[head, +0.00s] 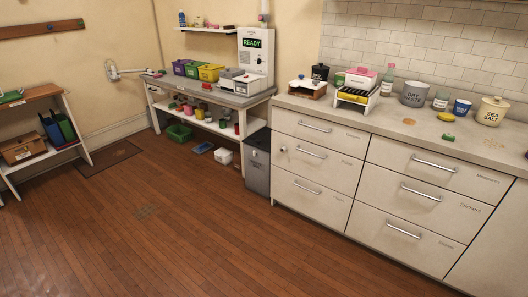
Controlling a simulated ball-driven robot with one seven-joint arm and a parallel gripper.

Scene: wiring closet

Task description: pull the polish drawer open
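A white drawer cabinet (354,220) stands at the right under a stone counter, with two columns of drawers. All its drawers look shut. In the left column are a top drawer (340,135), a middle drawer (335,170) and a bottom drawer (290,193), each with a silver bar handle. The middle drawer has a small round fitting at its left and a small label at its right that may read "Polish"; it is too small to be sure. The right column also has labelled drawers (450,190). My gripper is not in view.
Wooden floor (200,230) before the cabinet is clear. A grey bin (256,170) stands at the cabinet's left end. A workbench (215,98) with bins and a READY panel (252,43) is beyond it. Pots and jars stand on the counter (375,120). A low shelf (75,155) is at far left.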

